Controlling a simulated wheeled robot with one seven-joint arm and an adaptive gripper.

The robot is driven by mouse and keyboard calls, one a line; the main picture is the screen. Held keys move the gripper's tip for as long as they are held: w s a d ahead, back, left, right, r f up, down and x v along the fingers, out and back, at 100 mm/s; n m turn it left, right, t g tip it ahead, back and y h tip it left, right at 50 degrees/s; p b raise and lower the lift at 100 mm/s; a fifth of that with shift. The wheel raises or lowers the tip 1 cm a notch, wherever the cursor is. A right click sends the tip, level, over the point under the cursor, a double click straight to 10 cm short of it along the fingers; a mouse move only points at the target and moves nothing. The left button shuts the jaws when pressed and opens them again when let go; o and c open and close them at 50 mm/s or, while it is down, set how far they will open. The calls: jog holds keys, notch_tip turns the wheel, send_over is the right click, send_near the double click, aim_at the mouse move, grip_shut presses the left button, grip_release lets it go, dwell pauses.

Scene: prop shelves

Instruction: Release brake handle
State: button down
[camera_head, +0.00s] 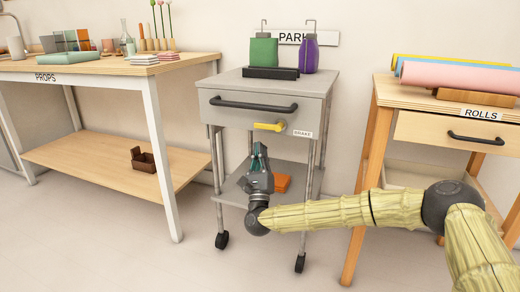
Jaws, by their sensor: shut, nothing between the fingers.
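The brake handle (268,126) is a small yellow lever on the front of a grey wheeled cart (228,92). It lies about level, just left of a white BRAKE label (303,134) and below the dark drawer handle (252,104). My gripper (260,148) points upward in front of the cart, its shut fingertips a little below the yellow lever in the picture. I cannot tell how far in front of the lever they are. Nothing shows between the fingers.
The cart stands on black casters (222,240) between the PROPS table (100,68) and the ROLLS table (440,101). The floor in front is clear.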

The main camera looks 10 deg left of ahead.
jog(key=a+p+v, duration=0.1)
jog(key=p+v, duration=0.3)
jog(key=v, duration=0.5)
jog(key=shift+s+a+f, duration=0.25)
jog(key=shift+a+f, duration=0.2)
jog(key=shift+a, duration=0.1)
jog(key=s+f+n+g+y+p, duration=0.1)
jog(key=s+f+n+g+y, duration=0.2)
jog(key=s+f+n+g, duration=0.35)
jog(key=s+f+n+g+y+p, duration=0.1)
jog(key=s+f+n+g+y, duration=0.2)
jog(key=f+n, duration=0.55)
jog(key=s+d+f+n+g+h+p, duration=0.1)
jog(key=s+d+f+n+g, duration=0.25)
jog(key=s+d+f, duration=0.35)
jog(key=s+d+f+n+g+h+p, duration=0.1)
jog(key=s+d+f+n+g+h, duration=0.25)
jog(key=f, duration=0.55)
jog(key=s+d+f+n+g+h+p, duration=0.1)
jog(key=s+d+f+n+g, duration=0.15)
jog(key=s+d, duration=0.6)
jog(key=s+d+f+n+g+h+p, duration=0.1)
jog(key=s+d+f+g+h, duration=0.2)
jog(key=s+d, duration=0.55)
jog(key=s+d+r+n+g+h, duration=0.2)
jog(key=s+d+g, duration=0.2)
jog(key=s+d, duration=0.8)
jog(key=d, duration=0.3)
jog(key=shift+r, duration=0.2)
